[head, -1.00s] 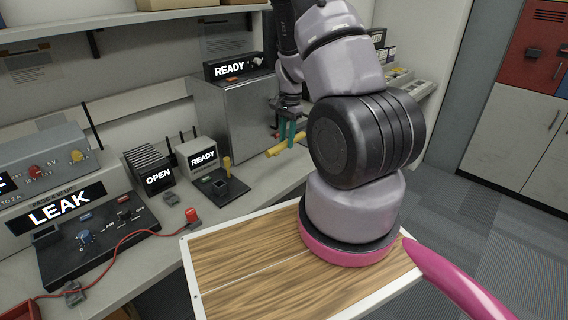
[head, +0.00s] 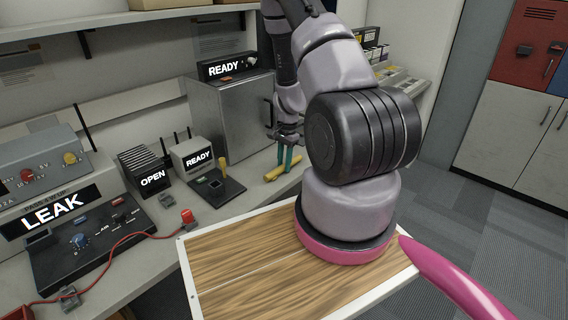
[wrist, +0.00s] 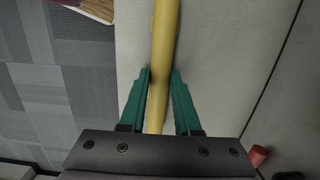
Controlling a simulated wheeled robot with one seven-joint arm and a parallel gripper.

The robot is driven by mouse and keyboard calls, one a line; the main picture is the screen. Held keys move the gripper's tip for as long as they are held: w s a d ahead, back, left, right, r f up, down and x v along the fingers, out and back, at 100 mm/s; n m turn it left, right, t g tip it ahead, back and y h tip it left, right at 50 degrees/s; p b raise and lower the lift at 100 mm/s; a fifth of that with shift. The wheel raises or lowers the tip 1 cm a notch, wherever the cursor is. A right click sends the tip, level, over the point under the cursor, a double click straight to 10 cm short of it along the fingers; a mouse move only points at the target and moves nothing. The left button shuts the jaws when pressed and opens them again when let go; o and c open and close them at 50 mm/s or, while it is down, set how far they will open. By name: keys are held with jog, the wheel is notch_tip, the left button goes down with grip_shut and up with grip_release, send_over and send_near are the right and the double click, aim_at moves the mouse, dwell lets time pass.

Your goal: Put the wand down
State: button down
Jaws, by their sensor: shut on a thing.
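The wand (head: 272,174) is a yellow rod at the right part of the grey workbench (head: 229,198) in the head view. My gripper (head: 285,157) has teal fingers and is shut on it, pointing down from above. In the wrist view the wand (wrist: 164,40) runs lengthwise between the two fingers of my gripper (wrist: 161,74), over the pale bench top. Whether the wand touches the bench cannot be told. Its near end is hidden behind the gripper body.
A grey READY cabinet (head: 232,115) stands left of the gripper. A smaller READY unit (head: 198,158) with a yellow-handled base, an OPEN unit (head: 152,178) and a LEAK panel (head: 52,208) line the bench. A red cylinder (wrist: 258,155) lies low right in the wrist view.

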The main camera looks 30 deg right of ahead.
jog(key=shift+f, duration=0.15)
jog(key=c, duration=0.6)
grip_release()
